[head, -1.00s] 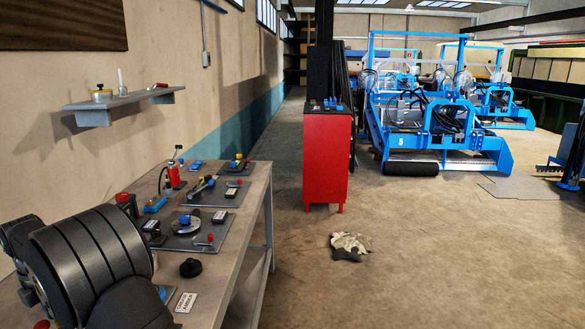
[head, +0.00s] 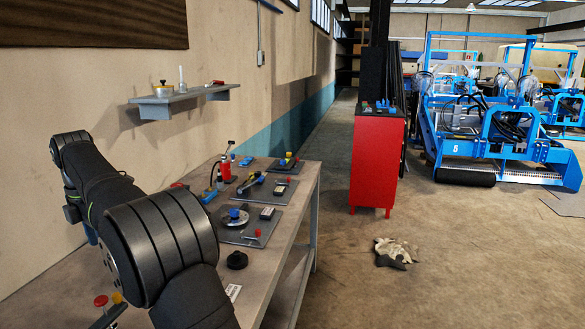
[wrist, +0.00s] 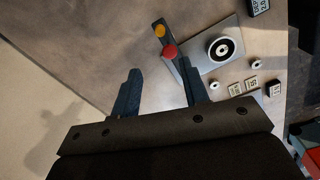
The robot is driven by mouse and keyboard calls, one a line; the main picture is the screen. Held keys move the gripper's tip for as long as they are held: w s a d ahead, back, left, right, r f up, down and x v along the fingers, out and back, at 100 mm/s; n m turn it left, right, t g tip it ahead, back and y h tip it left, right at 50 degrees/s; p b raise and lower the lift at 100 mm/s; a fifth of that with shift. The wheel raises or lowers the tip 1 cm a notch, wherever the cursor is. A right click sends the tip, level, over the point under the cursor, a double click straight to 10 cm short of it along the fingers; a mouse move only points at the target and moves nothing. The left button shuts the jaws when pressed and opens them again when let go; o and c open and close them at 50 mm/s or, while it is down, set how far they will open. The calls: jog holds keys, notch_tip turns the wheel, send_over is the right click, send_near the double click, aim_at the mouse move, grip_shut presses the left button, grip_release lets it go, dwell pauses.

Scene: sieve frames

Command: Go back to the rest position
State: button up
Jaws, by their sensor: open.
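My gripper (wrist: 157,74) is open in the wrist view, its two blue-grey fingers apart with nothing between them. It is over the workbench top, which shows pale grey-brown below the fingers. A red knob (wrist: 169,51) and a yellow knob (wrist: 160,31) on a dark bar show just beyond the right finger. In the head view my dark arm rises at the left over the workbench (head: 275,262) and hides much of its near end. The gripper's fingers cannot be made out clearly there.
Grey plates with parts, such as one with a round disc (head: 236,217), lie along the bench, with a red bottle (head: 225,172) behind. A wall shelf (head: 180,97) is above. A red cabinet (head: 376,160) stands right of the bench. A rag (head: 393,252) lies on open floor.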

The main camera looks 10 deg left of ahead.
notch_tip(320, 180, down, 15)
jog(key=shift+f, duration=0.1)
jog(key=shift+d+m, duration=0.5)
jog(key=shift+d, duration=0.2)
jog(key=o, duration=1.3)
jog(key=s+d+r+m+y, duration=0.2)
jog(key=s+d+r+m, duration=0.15)
jog(key=r+m, duration=0.5)
jog(key=s+d+r+m+y, duration=0.3)
jog(key=d+r+m, duration=0.2)
jog(key=r, duration=0.6)
jog(key=x, duration=0.9)
jog(key=shift+f, duration=0.4)
